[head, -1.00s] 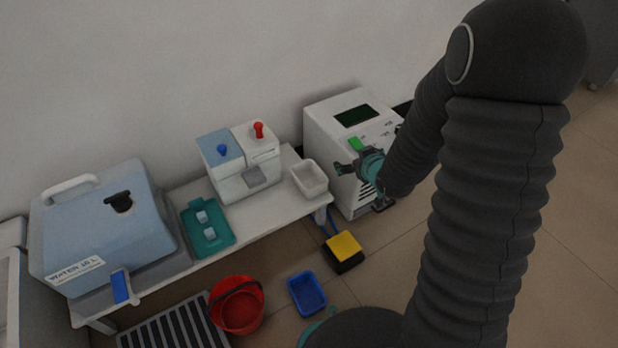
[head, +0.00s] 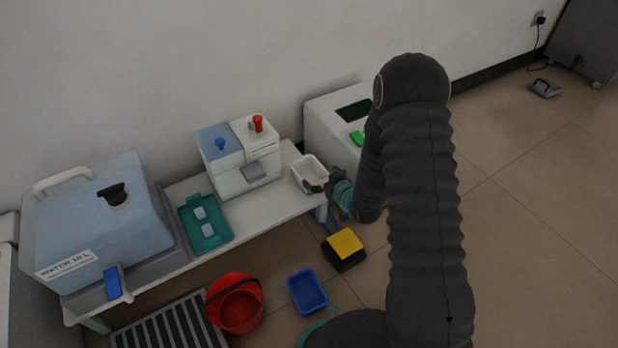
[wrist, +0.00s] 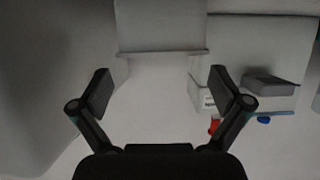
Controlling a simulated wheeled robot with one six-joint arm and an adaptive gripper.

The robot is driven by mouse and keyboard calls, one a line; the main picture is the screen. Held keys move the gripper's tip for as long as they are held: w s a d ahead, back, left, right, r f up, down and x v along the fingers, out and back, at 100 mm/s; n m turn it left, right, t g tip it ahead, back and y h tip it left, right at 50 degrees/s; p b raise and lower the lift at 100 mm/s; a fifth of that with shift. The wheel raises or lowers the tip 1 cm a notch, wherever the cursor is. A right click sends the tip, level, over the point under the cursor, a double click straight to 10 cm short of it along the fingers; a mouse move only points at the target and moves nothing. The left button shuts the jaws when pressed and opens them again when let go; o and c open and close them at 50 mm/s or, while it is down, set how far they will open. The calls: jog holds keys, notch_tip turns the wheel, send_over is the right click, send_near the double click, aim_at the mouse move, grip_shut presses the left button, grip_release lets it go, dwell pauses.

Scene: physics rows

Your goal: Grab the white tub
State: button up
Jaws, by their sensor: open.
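The white tub (head: 310,169) is a small open box. It stands on the right end of the white bench (head: 268,215), right of the dispenser. My gripper (head: 324,182) is at the tub's front right side, its fingers partly overlapping the tub in the head view. In the wrist view the tub (wrist: 161,28) is at the top centre, ahead of the fingers and in line with the gap between them. My gripper (wrist: 160,92) is open, with its fingers wide apart and nothing between them. I cannot tell whether a finger touches the tub.
The dispenser (head: 228,175) with red and blue knobs stands close left of the tub. A teal tray (head: 220,240) and a blue water container (head: 95,225) are further left. A white machine (head: 325,125) stands behind right. A red bucket (head: 235,303) and blue bin (head: 307,290) are on the floor.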

aim_at(309, 180)
jog(key=shift+b+x, duration=0.35)
jog(key=shift+x, duration=3.1)
jog(key=shift+a+r, duration=0.1)
jog(key=shift+a, duration=0.1)
jog(key=c, duration=0.9)
